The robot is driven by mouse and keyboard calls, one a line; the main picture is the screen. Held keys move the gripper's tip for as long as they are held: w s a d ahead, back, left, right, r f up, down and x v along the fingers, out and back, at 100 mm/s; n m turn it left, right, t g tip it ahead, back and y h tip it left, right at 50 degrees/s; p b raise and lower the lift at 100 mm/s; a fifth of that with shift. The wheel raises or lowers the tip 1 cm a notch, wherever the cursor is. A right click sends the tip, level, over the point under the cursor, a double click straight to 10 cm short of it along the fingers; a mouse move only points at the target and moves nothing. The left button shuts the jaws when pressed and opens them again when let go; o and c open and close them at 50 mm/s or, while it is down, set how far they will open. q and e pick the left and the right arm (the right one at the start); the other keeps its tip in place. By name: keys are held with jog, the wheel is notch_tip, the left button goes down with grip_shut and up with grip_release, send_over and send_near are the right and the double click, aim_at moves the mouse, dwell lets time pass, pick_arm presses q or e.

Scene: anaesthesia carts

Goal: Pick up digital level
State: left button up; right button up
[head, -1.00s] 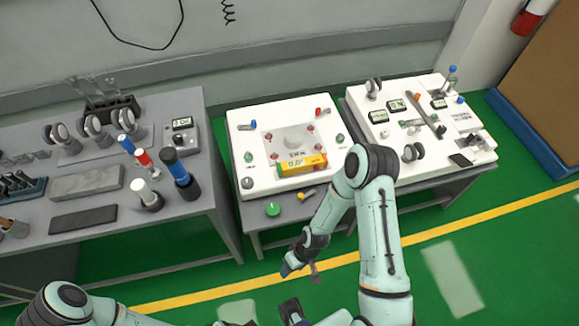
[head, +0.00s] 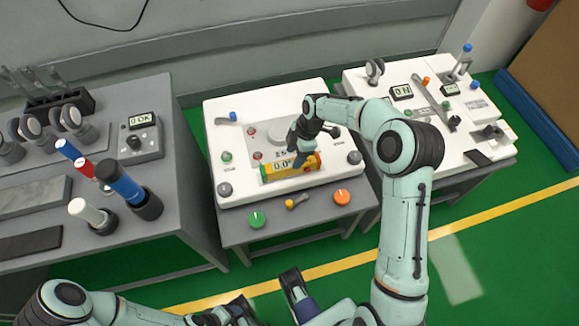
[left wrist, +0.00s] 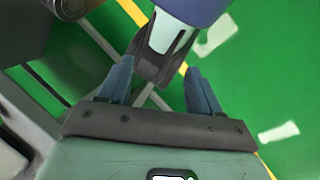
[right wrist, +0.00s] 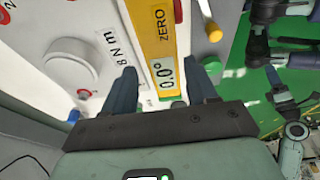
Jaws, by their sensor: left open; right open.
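The digital level is a yellow bar (head: 307,164) with a 0.0° display, lying near the front of the white panel on the middle cart. In the right wrist view the level (right wrist: 163,40) runs lengthwise between my fingers, with ZERO printed on it. My right gripper (right wrist: 162,82) is open, one finger on each side of the level; I cannot tell whether they touch it. In the head view the right gripper (head: 300,156) hides part of the level. My left gripper (left wrist: 158,80) is open and empty, over the green floor, away from the carts.
The middle cart's white panel (head: 215,110) has several knobs close around the level. Green (head: 257,219) and orange (head: 342,197) knobs sit on its front ledge. The left bench carries tall red, blue and white-topped tools (head: 120,182). Another white panel (head: 360,80) stands to the right.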

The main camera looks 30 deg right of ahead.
aim_at(291, 163)
jog(key=b+x, duration=0.1)
jog(key=x, duration=0.5)
jog(key=shift+s+a+f, duration=0.1)
jog(key=shift+a+f, duration=0.1)
jog(key=shift+f, duration=0.1)
pick_arm(q)
jog(key=shift+w+a+f+t, duration=0.15)
jog(key=shift+w+a+f, duration=0.05)
jog(key=shift+w+f, duration=0.25)
jog(key=shift+w+a+f+t, duration=0.2)
jog(key=shift+w+f, duration=0.1)
jog(key=shift+w, duration=0.25)
pick_arm(e)
jog(key=shift+r, duration=0.15)
jog(key=c, duration=1)
